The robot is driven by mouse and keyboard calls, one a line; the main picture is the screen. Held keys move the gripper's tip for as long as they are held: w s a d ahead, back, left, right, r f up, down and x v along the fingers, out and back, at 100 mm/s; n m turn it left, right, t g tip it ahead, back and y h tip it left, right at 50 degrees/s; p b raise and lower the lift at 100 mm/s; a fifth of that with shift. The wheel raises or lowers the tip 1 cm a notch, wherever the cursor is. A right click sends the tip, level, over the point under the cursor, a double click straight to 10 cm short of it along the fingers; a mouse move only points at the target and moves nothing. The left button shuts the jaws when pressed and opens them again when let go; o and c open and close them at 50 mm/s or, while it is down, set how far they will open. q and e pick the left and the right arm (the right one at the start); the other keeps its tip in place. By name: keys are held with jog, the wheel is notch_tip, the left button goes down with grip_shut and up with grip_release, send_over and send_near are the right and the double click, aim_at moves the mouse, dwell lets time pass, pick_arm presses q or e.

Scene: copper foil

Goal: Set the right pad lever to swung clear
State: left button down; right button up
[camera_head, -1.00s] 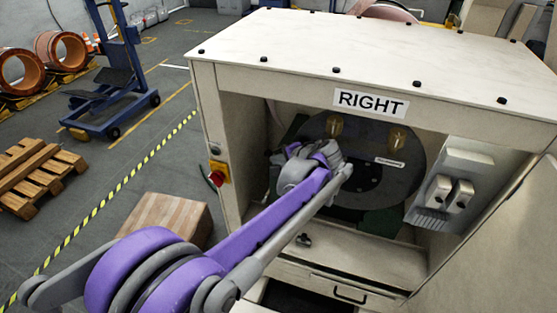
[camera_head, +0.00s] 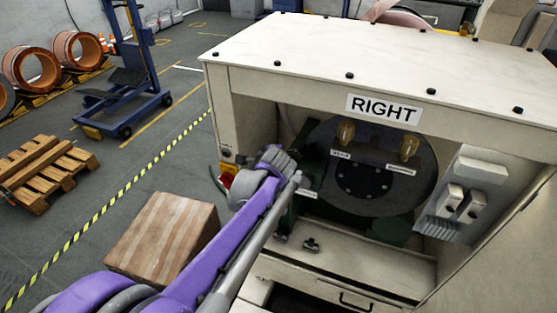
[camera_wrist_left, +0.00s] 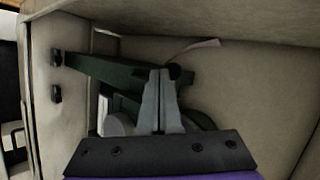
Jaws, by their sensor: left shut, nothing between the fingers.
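The white cabinet with the RIGHT sign (camera_head: 384,109) has an open bay holding a large dark disc (camera_head: 363,178) with two brass-coloured knobs (camera_head: 345,131). A green frame (camera_head: 287,222) shows at the bay's left. In the left wrist view a dark green bar (camera_wrist_left: 110,70) crosses behind my left gripper (camera_wrist_left: 162,74). I cannot tell which part is the right pad lever. The gripper is shut and empty, its tips close to the bar; contact is unclear. In the head view its fingers are hidden at the end of my purple arm. My right gripper is not in view.
A grey switch box (camera_head: 464,197) is on the bay's right wall. The bay's left post and a red button (camera_head: 227,175) are close to my arm. A cardboard box (camera_head: 163,239) stands on the floor to the left.

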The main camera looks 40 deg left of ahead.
pick_arm(q)
jog(key=shift+w+a, duration=0.45)
jog(key=shift+a, duration=0.35)
jog(key=shift+w+a, duration=0.4)
jog(key=shift+a, duration=0.35)
jog(key=shift+w+a, duration=0.1)
jog(key=shift+f, duration=0.1)
